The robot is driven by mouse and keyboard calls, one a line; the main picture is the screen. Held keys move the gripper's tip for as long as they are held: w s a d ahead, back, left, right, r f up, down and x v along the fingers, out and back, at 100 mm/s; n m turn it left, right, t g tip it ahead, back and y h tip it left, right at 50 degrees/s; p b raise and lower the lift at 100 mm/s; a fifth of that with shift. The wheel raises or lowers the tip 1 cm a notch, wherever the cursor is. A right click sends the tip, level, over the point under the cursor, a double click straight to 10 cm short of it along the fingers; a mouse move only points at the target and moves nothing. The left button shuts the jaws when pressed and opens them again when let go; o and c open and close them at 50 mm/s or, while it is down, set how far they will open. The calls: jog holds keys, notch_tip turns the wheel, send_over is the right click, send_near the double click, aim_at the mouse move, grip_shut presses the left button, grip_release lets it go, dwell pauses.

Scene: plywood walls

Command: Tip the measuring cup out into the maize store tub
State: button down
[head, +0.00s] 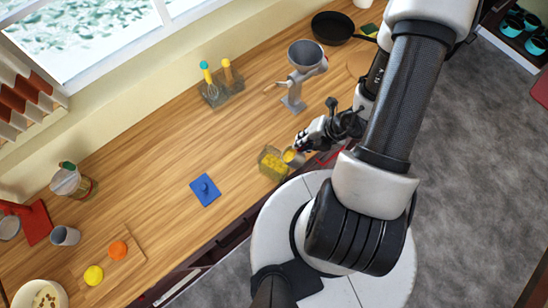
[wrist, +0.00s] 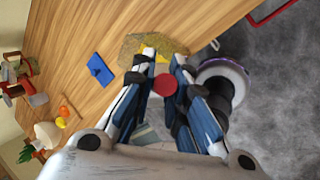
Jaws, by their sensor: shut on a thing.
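The maize store tub (head: 268,151) is a clear square tub with yellow maize in it, near the counter's front edge. It also shows at the top of the wrist view (wrist: 131,47). The measuring cup (head: 293,157) is small and holds yellow maize; it is at the right side of the tub in the head view. My gripper (head: 304,144) is shut on the measuring cup. In the wrist view a red round part (wrist: 165,85) shows between the fingers. I cannot tell whether cup and tub touch, nor how far the cup tilts.
A blue lid (head: 205,190) lies left of the tub. A grey grinder (head: 295,88) stands behind. A utensil holder (head: 222,92) and a black pan (head: 334,28) are toward the wall. An orange (head: 118,250) and a lemon (head: 93,275) lie on a board. The counter between is clear.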

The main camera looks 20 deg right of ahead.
jog(key=shift+w+a+g+h, duration=0.15)
jog(key=shift+a+g+h, duration=0.1)
jog(key=shift+g+h, duration=0.05)
jog(key=shift+r, duration=0.1)
jog(key=shift+d, duration=0.1)
jog(key=shift+w+a+r, duration=0.1)
jog(key=shift+w+a, duration=0.05)
jog(key=shift+a, duration=0.1)
jog(key=shift+h+b, duration=0.3)
jog(key=shift+d+r+g, duration=0.1)
jog(key=shift+g, duration=0.2)
